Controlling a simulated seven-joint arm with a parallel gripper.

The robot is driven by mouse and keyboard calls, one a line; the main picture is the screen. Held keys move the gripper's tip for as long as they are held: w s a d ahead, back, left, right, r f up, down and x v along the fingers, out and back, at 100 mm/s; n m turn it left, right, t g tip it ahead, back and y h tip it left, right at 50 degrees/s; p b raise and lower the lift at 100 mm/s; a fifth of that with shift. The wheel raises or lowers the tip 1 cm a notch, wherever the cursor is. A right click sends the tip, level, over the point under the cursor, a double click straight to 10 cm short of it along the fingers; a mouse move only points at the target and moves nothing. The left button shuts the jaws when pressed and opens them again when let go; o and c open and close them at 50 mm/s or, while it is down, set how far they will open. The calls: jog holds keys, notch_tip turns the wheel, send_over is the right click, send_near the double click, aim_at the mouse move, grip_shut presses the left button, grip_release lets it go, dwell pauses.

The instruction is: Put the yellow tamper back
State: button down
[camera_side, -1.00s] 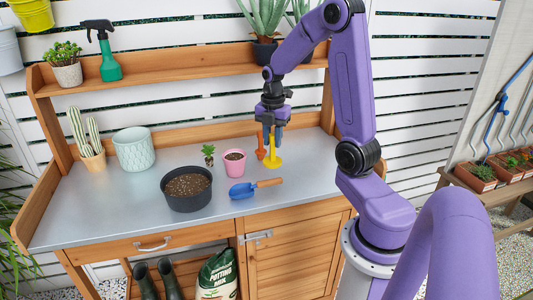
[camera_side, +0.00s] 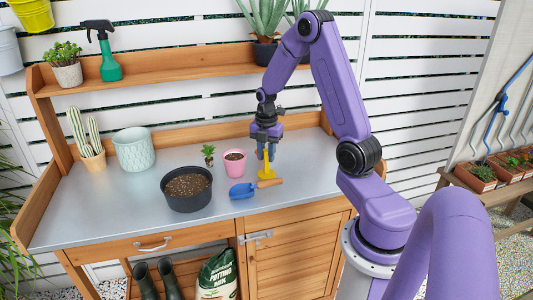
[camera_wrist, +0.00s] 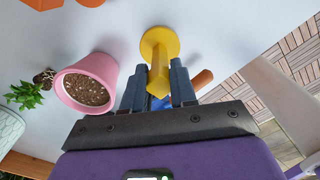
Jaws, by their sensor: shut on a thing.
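The yellow tamper (camera_side: 267,171) is upright between the fingers of my gripper (camera_side: 267,152), over the right part of the bench top. In the wrist view my gripper (camera_wrist: 158,88) is shut on its yellow handle, and the round tamper base (camera_wrist: 158,42) points away from the palm. The tamper's base is close behind the trowel's wooden handle in the side view. I cannot tell whether the base touches the bench or hangs just above it.
A blue trowel (camera_side: 243,190) lies in front. A black soil-filled bowl (camera_side: 187,200) is further left. Orange pieces (camera_wrist: 42,3) show at the wrist view's top edge. The bench's right end is clear.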

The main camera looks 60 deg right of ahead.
jog(key=shift+f, duration=0.15)
jog(key=c, duration=0.9)
grip_release()
notch_tip(320, 180, up, 11)
jog(key=a+r+m, duration=0.1)
jog(key=a+r, duration=0.1)
jog(key=a, duration=0.9)
jog(key=s+a+m, duration=0.3)
jog(key=s+a, duration=1.1)
jog(key=a, duration=0.1)
jog(key=s+a+f+m, duration=0.1)
jog(key=s+a+m, duration=0.1)
jog(key=s, duration=0.7)
jog(key=shift+s+f+m, duration=0.2)
jog(key=shift+f+m, duration=0.1)
